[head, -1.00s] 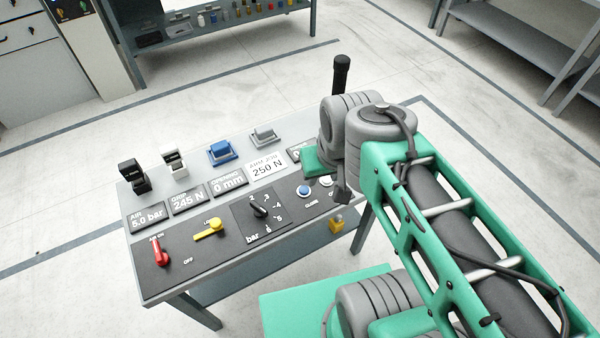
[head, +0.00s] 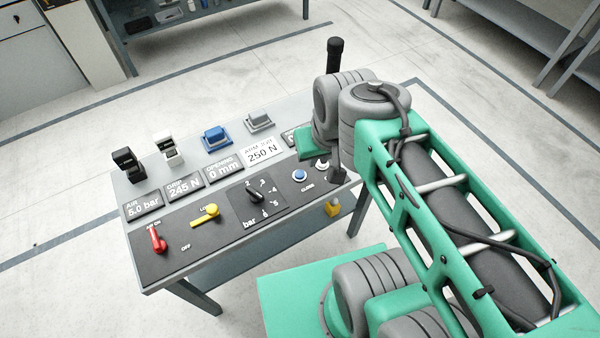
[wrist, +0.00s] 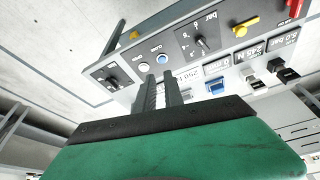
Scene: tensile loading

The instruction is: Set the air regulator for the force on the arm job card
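The air regulator is a black knob (head: 255,195) on a dark dial marked in bar, in the middle of the sloped panel. Its dial also shows in the wrist view (wrist: 201,42). I cannot read the pointer's exact setting. The air display (head: 142,205) reads 5.0 bar and the grip display (head: 184,187) reads 245 N. The arm job card (head: 262,151) reads 250 N. My gripper (wrist: 161,80) is over the panel's right part, its two dark fingers close together, with the card beyond them. I cannot tell whether they touch. The regulator knob is apart from them.
A red air lever (head: 156,240) and a yellow lock lever (head: 207,215) are left of the regulator. A blue close button (head: 299,175) is to its right. Black, white, blue and grey blocks stand along the back. The opening display (head: 223,168) reads 0 mm.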

